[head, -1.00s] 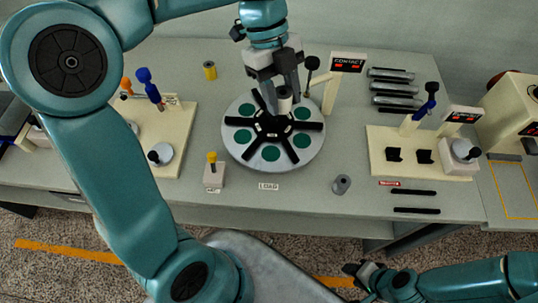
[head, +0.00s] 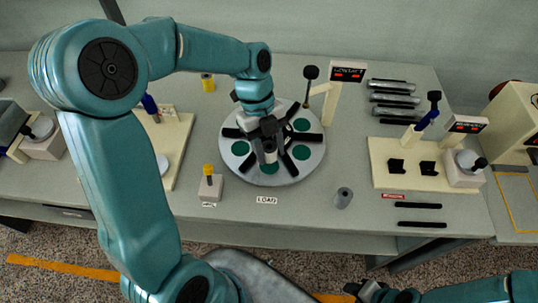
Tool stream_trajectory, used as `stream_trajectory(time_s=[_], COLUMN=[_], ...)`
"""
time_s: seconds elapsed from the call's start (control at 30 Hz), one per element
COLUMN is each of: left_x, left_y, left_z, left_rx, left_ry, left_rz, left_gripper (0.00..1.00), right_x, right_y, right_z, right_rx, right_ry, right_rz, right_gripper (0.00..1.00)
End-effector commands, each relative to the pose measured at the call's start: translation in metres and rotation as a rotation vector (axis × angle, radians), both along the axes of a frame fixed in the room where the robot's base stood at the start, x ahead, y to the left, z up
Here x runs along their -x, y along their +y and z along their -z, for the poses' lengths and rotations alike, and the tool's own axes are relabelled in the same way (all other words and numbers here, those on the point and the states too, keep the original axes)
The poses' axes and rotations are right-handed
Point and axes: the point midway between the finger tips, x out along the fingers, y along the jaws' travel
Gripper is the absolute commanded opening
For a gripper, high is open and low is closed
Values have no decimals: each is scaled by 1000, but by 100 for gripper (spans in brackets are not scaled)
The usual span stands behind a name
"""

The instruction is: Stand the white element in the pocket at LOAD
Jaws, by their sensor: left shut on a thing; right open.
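My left gripper (head: 268,142) is shut on the white element (head: 270,157), a small pale upright cylinder. It holds it over the front half of the round turntable (head: 238,163), which has green pockets between black spokes. In the picture the element's lower end is just behind the front green pocket (head: 268,169), the one nearest the LOAD label (head: 266,200). Whether the element touches the turntable cannot be told. The turntable's middle is partly hidden by my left arm and gripper. My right gripper (head: 366,291) is open, low at the bottom edge, away from the table.
A small block with a yellow-topped peg (head: 209,186) stands left of the label. A grey cylinder (head: 343,197) stands to the right. A CONTACT display (head: 347,73) and a black-knobbed post (head: 310,74) rise behind the turntable. A cream fixture board (head: 395,174) lies right.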

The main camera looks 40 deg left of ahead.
Motion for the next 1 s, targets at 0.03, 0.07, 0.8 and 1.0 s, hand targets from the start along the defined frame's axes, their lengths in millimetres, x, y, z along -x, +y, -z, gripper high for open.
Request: stream_trajectory(time_s=[0.03,0.07,0.8,1.0], left_x=[2,1,1,0], left_y=[0,0,0,0], left_z=[9,15,39,34], left_rx=[1,1,0,0], left_ry=[7,7,2,2], left_rz=[0,0,0,-1], left_gripper=[11,11,53,53], right_x=[0,0,0,0], right_y=[0,0,0,0], right_z=[0,0,2,-3], right_rx=[0,0,0,0], right_ry=[0,0,0,0], right_rz=[0,0,0,0], right_gripper=[43,43,43,43])
